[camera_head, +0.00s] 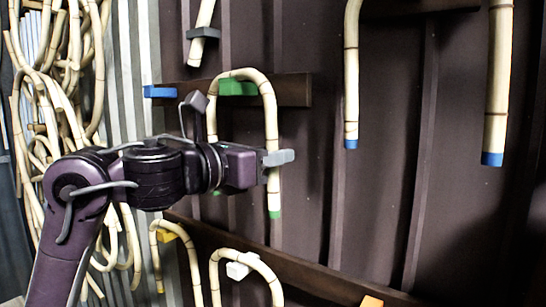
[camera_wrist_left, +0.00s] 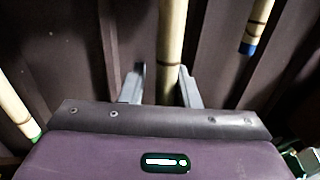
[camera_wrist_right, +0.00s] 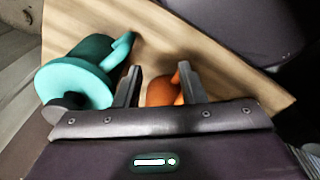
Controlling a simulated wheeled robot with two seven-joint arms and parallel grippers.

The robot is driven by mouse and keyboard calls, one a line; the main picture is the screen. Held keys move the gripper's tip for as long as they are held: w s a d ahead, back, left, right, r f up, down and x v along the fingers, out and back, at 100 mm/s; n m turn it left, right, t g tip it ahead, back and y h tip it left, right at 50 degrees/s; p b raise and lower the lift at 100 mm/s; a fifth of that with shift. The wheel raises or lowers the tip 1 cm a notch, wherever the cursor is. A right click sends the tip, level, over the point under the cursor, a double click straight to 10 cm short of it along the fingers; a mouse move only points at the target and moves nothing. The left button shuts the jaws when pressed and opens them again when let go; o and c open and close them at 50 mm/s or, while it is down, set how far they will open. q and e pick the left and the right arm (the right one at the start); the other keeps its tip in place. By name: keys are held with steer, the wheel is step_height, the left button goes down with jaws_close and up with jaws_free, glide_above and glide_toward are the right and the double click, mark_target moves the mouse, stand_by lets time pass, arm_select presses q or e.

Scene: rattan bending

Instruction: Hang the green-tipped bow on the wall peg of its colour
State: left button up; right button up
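The green-tipped bow (camera_head: 268,105) is a pale, bent rattan hoop, arch up, with green ends at the bottom. Its arch passes over the green wall peg (camera_head: 238,88) and appears to hang on it; exact contact is unclear. My left gripper (camera_head: 280,158) is at the bow's right leg in the head view. In the left wrist view that leg (camera_wrist_left: 172,40) runs between the open fingers, with a gap on the left side. The other green tip (camera_wrist_left: 34,131) shows at lower left there. My right gripper (camera_wrist_right: 160,80) is open, away from the wall.
A blue peg (camera_head: 160,91) sits left of the green one on the wooden rail (camera_head: 293,90). Blue-tipped rattan (camera_head: 351,90) hangs to the right. Below are a yellow peg (camera_head: 166,236) and a white peg (camera_head: 237,270). Teal (camera_wrist_right: 80,80) and orange objects (camera_wrist_right: 162,90) lie near my right gripper.

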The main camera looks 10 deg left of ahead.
arm_select(q)
steer(key=shift+o, duration=1.2)
steer(key=shift+s+a, duration=0.2)
steer(key=shift+s, duration=0.1)
steer(key=b+v, duration=0.3)
steer(key=v, duration=0.4)
steer(key=shift+a, duration=0.2)
arm_select(e)
step_height(320, 180, down, 4)
steer(key=shift+w+r, duration=0.1)
steer(key=shift+r, duration=0.15)
arm_select(q)
steer(key=s+d+b+v, duration=0.1)
steer(key=b+v, duration=0.1)
steer(key=v, duration=0.7)
steer(key=shift+d, duration=0.25)
arm_select(e)
steer(key=shift+f, duration=1)
arm_select(q)
steer(key=shift+w, duration=0.1)
